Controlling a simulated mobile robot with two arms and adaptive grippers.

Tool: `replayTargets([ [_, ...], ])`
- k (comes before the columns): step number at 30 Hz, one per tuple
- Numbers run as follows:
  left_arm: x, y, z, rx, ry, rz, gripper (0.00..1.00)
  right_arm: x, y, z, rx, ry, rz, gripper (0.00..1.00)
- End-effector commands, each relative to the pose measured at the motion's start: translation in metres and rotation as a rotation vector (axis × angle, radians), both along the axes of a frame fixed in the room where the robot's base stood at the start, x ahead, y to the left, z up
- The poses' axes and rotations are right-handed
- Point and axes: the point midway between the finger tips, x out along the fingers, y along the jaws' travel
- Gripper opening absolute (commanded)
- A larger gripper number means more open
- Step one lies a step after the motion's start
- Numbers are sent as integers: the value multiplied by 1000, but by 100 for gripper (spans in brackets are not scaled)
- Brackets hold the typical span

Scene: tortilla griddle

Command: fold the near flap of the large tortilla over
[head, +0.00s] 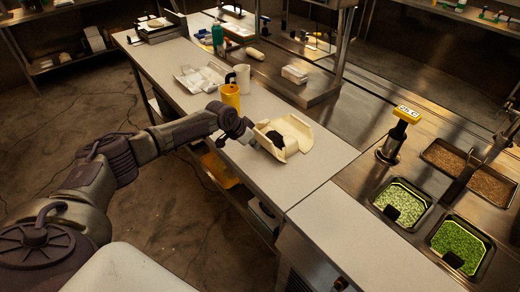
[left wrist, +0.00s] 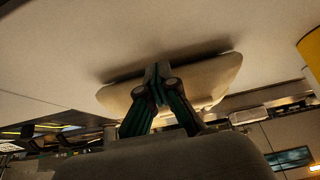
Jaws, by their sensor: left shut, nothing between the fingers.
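The large tortilla (head: 296,130) lies pale on the white counter in the head view, with its edges partly raised and a dark filling (head: 276,138) on it. My left gripper (head: 254,143) is shut and empty at the tortilla's left, near edge. In the left wrist view the closed fingertips (left wrist: 157,74) are against or just in front of the tortilla's raised edge (left wrist: 212,80); I cannot tell if they touch. The fingers hide part of that edge. My right gripper is not in view.
A yellow cup (head: 230,96), a white mug (head: 242,76) and a clear tray (head: 200,77) stand behind the tortilla on the counter (head: 325,160). Green-filled pans (head: 403,201) and a yellow-topped dispenser (head: 406,115) are at the right. Counter right of the tortilla is clear.

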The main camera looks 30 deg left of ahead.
Motion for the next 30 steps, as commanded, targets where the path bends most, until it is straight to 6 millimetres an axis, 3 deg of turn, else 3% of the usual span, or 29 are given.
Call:
replayTargets([
  [30,13,-10,-5,-1,7,-6,0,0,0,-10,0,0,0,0],
])
